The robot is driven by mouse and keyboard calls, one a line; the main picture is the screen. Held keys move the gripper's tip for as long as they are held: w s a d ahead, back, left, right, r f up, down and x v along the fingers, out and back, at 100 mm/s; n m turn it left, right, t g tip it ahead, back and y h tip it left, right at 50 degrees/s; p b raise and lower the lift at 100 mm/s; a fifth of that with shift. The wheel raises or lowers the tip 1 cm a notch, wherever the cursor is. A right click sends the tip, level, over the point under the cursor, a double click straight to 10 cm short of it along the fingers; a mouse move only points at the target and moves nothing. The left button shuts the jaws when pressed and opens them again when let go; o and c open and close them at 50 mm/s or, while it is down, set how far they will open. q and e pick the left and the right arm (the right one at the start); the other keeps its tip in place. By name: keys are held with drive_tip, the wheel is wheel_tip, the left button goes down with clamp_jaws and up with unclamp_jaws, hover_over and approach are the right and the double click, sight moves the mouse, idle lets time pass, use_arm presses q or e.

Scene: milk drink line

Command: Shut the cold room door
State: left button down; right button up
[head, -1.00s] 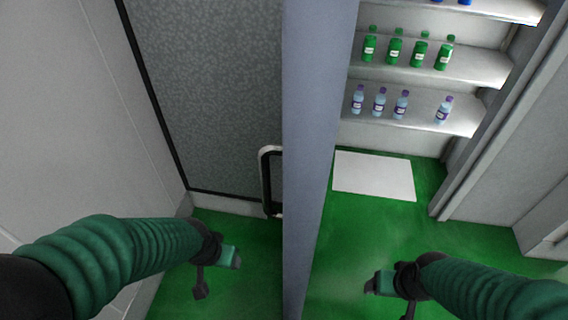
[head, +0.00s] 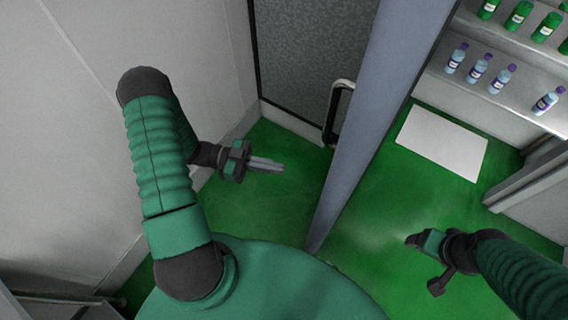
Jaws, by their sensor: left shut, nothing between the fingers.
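The cold room door (head: 365,125) appears as a tall blue-grey slab, seen almost edge-on and standing open. A metal bar handle (head: 335,112) sticks out from its left side. My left gripper (head: 282,166) is to the left of the door and below the handle in the picture, apart from both. Its fingers are together and empty, pointing right. My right gripper (head: 412,240) is to the right of the door, above the green floor, touching nothing visible. Its fingers are seen from the side, so their opening is unclear. The door's top and hinges are out of view.
A pale wall (head: 90,110) runs along the left, and a dark speckled panel (head: 300,60) stands behind the handle. Shelves (head: 460,90) with green-capped and purple-capped bottles are at the upper right. A white mat (head: 442,143) lies on the green floor (head: 385,215).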

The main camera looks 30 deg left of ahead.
use_arm(q)
drive_tip(key=p+x, duration=0.2)
drive_tip(key=x, duration=0.9)
drive_tip(key=shift+d, duration=0.2)
drive_tip(key=shift+d, duration=0.1)
